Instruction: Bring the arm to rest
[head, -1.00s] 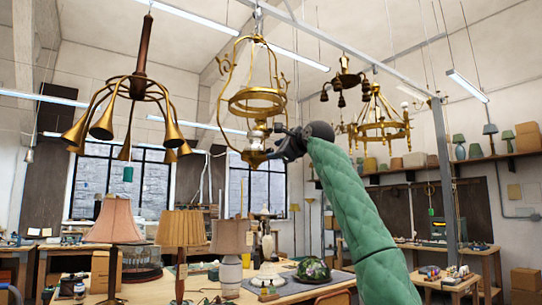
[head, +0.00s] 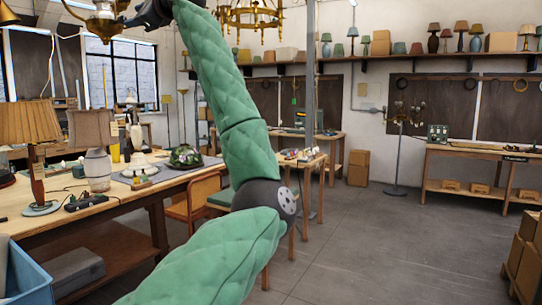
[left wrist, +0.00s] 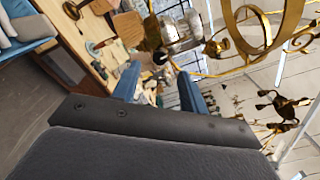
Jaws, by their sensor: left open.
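My left arm is wrapped in a green quilted sleeve and reaches up from the bottom of the head view. Its left gripper (head: 142,14) is at the top left edge, close to the hanging brass lantern fixture (head: 106,26), which is partly cut off. In the left wrist view the two blue fingers (left wrist: 158,87) are apart with nothing held between them. There the brass lantern (left wrist: 246,40) hangs at the upper right, with a pale metallic part (left wrist: 178,32) just beyond the fingers. I cannot tell whether the gripper touches it. My right gripper is not in view.
The long workbench (head: 70,214) at left bears table lamps (head: 95,145). A wooden chair (head: 192,198) stands beside it. A smaller bench (head: 470,152) is at the far right, cardboard boxes (head: 522,250) in the right corner. The grey floor (head: 390,240) between is open.

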